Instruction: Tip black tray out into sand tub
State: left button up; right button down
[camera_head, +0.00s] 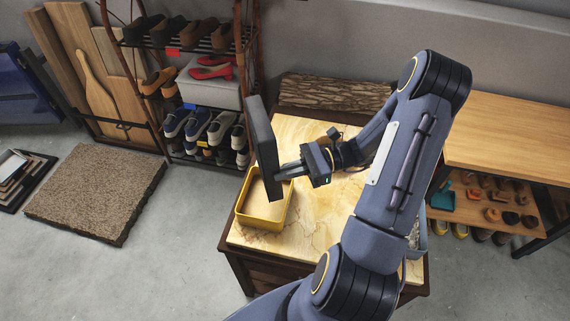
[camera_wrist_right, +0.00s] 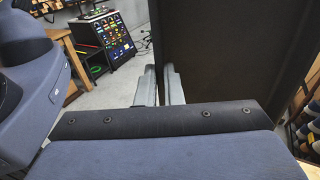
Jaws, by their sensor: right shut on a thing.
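The black tray (camera_head: 263,145) is tilted up on edge, almost vertical, above the sand tub. My right gripper (camera_head: 284,174) is shut on the tray's edge and holds it there. In the right wrist view the tray (camera_wrist_right: 235,50) fills the upper right, with the gripper fingers (camera_wrist_right: 160,88) against it. The sand tub (camera_head: 262,222) is a yellow rectangular box on the marble-topped table, with tan sand (camera_head: 257,198) showing inside. The tray hides part of the tub. I cannot see whether anything is left in the tray. My left gripper is not in view.
The marble tabletop (camera_head: 310,215) is mostly clear around the tub. A log (camera_head: 332,92) lies at the table's back. A shoe rack (camera_head: 205,90) stands behind to the left. A wooden bench (camera_head: 505,135) is at the right. A brown mat (camera_head: 97,190) lies on the floor.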

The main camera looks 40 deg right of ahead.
notch_tip(320, 180, up, 3)
jog(key=g+h+p, duration=0.1)
jog(key=g+h, duration=0.1)
jog(key=h, duration=0.3)
jog(key=g+h+p, duration=0.1)
jog(key=g+h, duration=0.1)
jog(key=h, duration=0.4)
jog(key=g+h+p, duration=0.2)
jog(key=h, duration=0.3)
dwell(0.3)
